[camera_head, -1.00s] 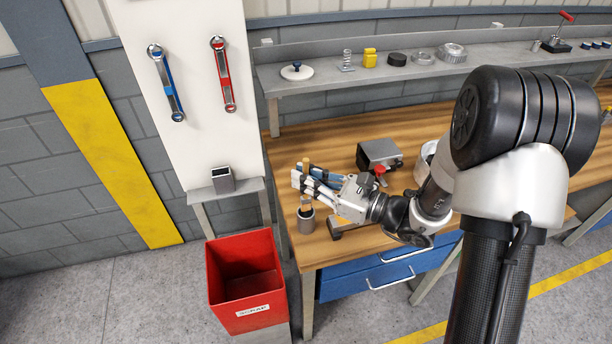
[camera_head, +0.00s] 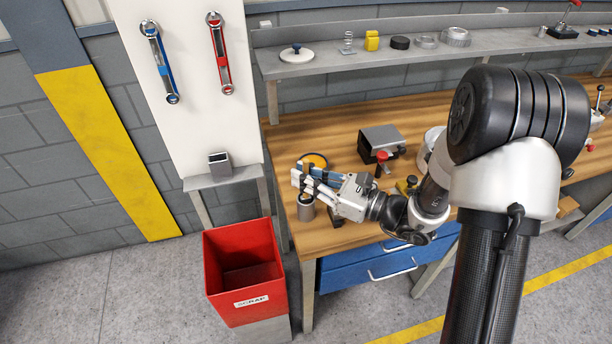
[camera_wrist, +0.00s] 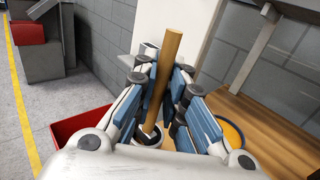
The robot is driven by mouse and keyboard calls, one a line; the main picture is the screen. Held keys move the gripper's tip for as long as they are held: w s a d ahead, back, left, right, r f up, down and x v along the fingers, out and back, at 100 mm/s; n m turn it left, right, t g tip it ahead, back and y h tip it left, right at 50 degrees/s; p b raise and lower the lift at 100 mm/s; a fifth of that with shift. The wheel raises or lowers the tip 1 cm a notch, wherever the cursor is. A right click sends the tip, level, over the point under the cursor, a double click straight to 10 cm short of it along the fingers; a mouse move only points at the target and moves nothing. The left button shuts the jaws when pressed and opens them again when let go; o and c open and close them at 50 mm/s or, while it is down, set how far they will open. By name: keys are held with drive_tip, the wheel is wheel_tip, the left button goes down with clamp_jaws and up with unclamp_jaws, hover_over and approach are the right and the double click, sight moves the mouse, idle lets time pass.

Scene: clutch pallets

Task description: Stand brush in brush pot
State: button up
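The brush (camera_wrist: 166,72) shows its wooden handle upright, slightly tilted, between the finger pads in the wrist view. My gripper (camera_head: 305,181) is shut on the brush handle, above the front left corner of the bench. The brush pot (camera_head: 305,208) is a small grey cup directly below the gripper. In the wrist view the pot's rim (camera_wrist: 149,136) surrounds the lower end of the handle. The brush's lower end is inside the pot; its bristles are hidden.
A red scrap bin (camera_head: 244,273) stands left of the wooden bench (camera_head: 340,236). A yellow-orange disc (camera_head: 316,159) lies behind the gripper. A grey box-like device (camera_head: 380,140) with a red knob stands to the right. A shelf of small parts runs behind.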

drive_tip(key=o, duration=0.4)
drive_tip(key=shift+o, duration=0.2)
drive_tip(key=v, duration=1.2)
idle(0.5)
